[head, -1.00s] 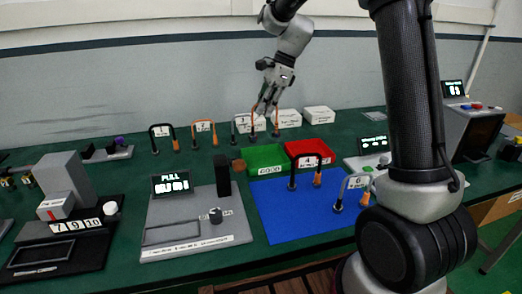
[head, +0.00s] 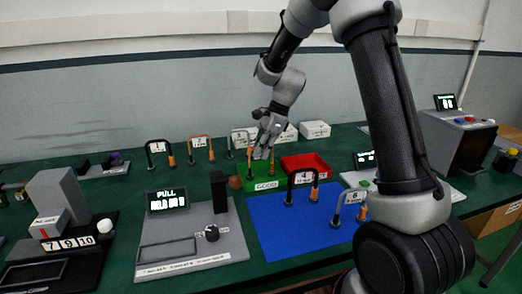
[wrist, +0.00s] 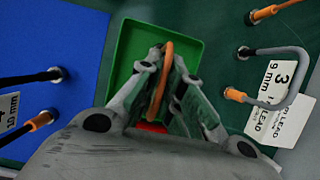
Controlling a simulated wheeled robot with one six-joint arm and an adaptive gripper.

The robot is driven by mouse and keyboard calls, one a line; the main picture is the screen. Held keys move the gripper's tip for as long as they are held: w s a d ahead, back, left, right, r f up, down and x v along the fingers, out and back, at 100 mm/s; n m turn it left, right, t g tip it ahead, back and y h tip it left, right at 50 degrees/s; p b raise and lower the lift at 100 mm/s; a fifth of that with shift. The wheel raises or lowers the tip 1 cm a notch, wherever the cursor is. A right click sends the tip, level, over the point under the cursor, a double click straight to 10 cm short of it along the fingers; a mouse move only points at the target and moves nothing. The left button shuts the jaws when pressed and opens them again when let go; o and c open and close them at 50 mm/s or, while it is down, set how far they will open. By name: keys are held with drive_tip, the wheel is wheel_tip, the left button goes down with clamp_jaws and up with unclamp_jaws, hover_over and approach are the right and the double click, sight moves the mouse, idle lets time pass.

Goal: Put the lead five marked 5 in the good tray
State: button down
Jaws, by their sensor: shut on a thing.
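My gripper (head: 264,150) is shut on an orange lead (wrist: 163,80), which hangs upright between the fingers. In the head view the lead's two dark-and-orange ends (head: 271,167) hang down over the green tray marked GOOD (head: 262,184). In the wrist view the green tray (wrist: 124,62) lies beneath the gripper and the lead. I cannot read the number tag of the held lead; it is hidden. Whether the lead's ends touch the tray floor cannot be told.
The red tray (head: 318,166) is right of the green one. A grey lead marked 3 (wrist: 285,72) stands close by behind. A black lead marked 4 (head: 302,179) and one marked 6 (head: 355,196) stand around the blue mat (head: 280,230).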

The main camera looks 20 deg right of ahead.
drive_tip(key=c, duration=1.6)
unclamp_jaws()
drive_tip(key=shift+o, duration=0.2)
drive_tip(key=v, duration=1.2)
drive_tip(key=s+d+r+n+t+h, duration=0.1)
drive_tip(key=s+d+r+n, duration=0.3)
drive_tip(key=s, duration=0.4)
drive_tip(key=s+d+n+t+h, duration=0.1)
drive_tip(key=s+d+n, duration=0.2)
drive_tip(key=s+n, duration=0.4)
drive_tip(key=s+d+n+t+h, duration=0.2)
drive_tip(key=s+n, duration=0.5)
drive_tip(key=s, duration=1)
drive_tip(key=shift+d+r, duration=0.25)
drive_tip(key=shift+d, duration=0.45)
